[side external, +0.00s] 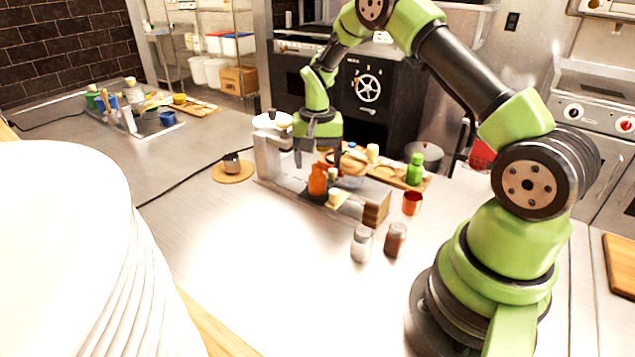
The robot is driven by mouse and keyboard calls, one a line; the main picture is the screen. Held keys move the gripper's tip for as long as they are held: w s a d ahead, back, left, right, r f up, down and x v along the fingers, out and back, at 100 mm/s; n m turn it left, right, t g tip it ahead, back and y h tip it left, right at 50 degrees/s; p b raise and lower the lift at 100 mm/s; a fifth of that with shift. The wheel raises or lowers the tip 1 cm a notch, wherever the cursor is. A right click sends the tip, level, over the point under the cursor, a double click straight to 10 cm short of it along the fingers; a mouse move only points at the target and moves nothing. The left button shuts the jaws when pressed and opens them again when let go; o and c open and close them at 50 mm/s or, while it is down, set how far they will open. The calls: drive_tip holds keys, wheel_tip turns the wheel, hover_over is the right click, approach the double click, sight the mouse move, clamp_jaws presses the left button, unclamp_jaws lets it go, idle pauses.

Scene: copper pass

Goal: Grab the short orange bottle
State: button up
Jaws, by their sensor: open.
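The short orange bottle (317,182) stands upright among small items near the middle of the side external view, at the front of a cluttered stretch of counter. My gripper (312,156) points down above and slightly behind or left of the bottle in the picture. It is open and holds nothing that I can see. I cannot tell its exact depth relative to the bottle, and no contact shows. Its far finger is hard to make out against the clutter.
A green bottle (415,169) stands at the right end of a wooden board. An orange-red cup (411,203) and two shakers (361,244) (395,240) stand in front. A stack of white plates (70,260) fills the left foreground. The counter between is clear.

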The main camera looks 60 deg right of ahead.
sight(317, 168)
wheel_tip(317, 168, down, 5)
drive_tip(key=shift+s+a+f, duration=0.1)
drive_tip(key=shift+a, duration=0.05)
drive_tip(key=c, duration=0.9)
